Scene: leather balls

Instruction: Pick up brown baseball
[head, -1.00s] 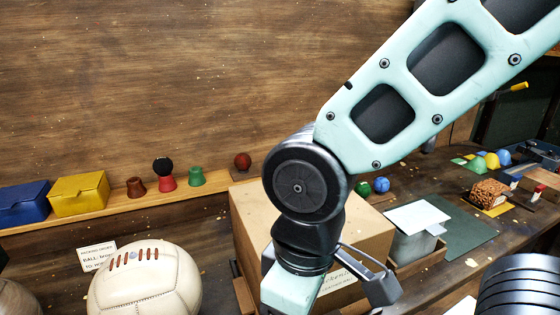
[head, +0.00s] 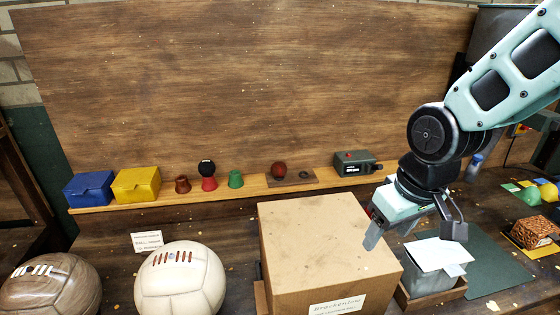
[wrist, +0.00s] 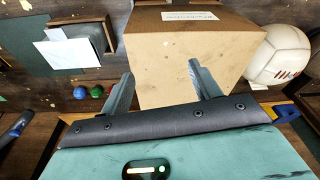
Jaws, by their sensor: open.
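A small reddish-brown ball (head: 279,170), the likeliest match for the brown baseball, sits on a dark wooden stand on the back shelf (head: 235,189). It looks plain at this size; no stitching can be made out. My gripper (head: 413,234) is open and empty, to the right of the ball and lower in the head view, over the right side of the cardboard box (head: 325,235). In the wrist view my gripper (wrist: 161,78) has its two fingers apart, with the box (wrist: 200,60) beyond them. The brown ball cannot be made out in the wrist view.
Blue (head: 89,189) and yellow (head: 137,184) boxes, small cups and a green device (head: 357,162) share the shelf. A cream laced ball (head: 180,281) and a larger brown laced ball (head: 50,287) lie in front. A grey bin (head: 434,281) stands right of the box.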

